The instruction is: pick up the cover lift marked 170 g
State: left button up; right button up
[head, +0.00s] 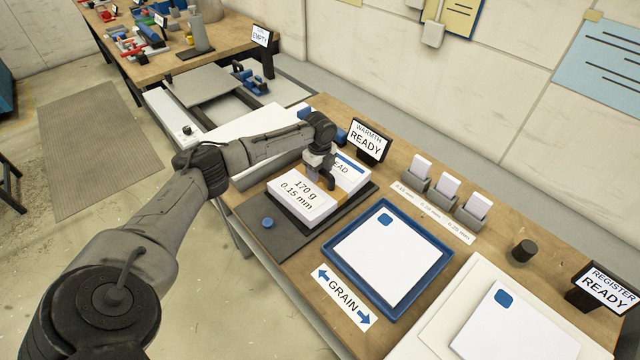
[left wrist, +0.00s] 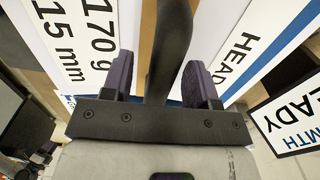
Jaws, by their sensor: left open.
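The cover lift marked 170 g, 0.15 mm (head: 302,197) is a white block on a dark grey board in the head view. Its printed face also shows at the upper left of the left wrist view (left wrist: 75,35). My left gripper (head: 325,178) is over the gap between this block and a white block marked HEAD (head: 352,168). In the left wrist view its two fingers (left wrist: 160,82) are apart. A dark curved bar (left wrist: 170,40) stands between them; I cannot tell whether they touch it or what it belongs to. My right gripper is not in view.
A WARMTH READY sign (head: 366,141) stands close behind the gripper. A blue-rimmed tray (head: 427,282) with a white sheet lies to the right. A blue knob (head: 267,223) sits on the dark board (head: 262,240). Small card holders (head: 445,191) line the back.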

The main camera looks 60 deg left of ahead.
pick_arm(q)
jog(key=shift+c, duration=0.4)
grip_shut()
jog(key=shift+r, duration=0.1)
dwell(0.8)
jog(key=shift+w+r, duration=0.1)
jog(key=shift+r, duration=0.05)
